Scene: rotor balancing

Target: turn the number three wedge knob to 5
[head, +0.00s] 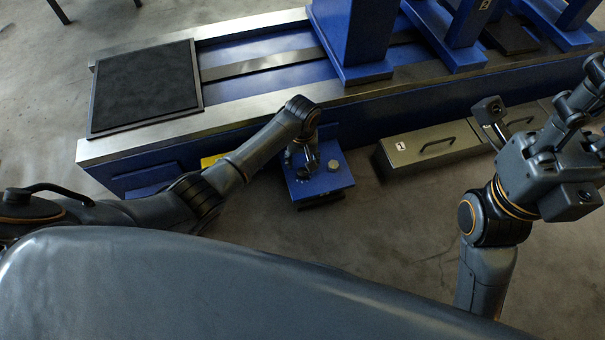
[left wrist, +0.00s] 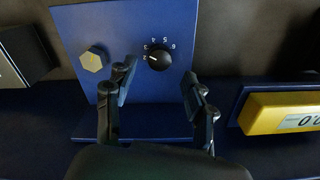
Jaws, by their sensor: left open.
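A round black knob (left wrist: 159,57) sits on the sloped blue face of a wedge block (left wrist: 130,20). White numbers from about 2 to 6 are printed around it, and its white pointer mark faces left, near the 2. A hexagonal bolt head (left wrist: 94,59) is on the same face, left of the knob. In the head view the blue wedge block (head: 325,184) lies low beside the machine bed. My left gripper (head: 305,168) is over it and hides the knob there. In the left wrist view its open fingers (left wrist: 160,80) stand on either side, just short of the knob.
A yellow box with a display (left wrist: 287,114) is right of the wedge in the left wrist view. A grey-green case with handles (head: 430,145) lies right of the wedge. The blue machine bed (head: 250,85) runs behind. My right gripper (head: 588,100) is at the right edge.

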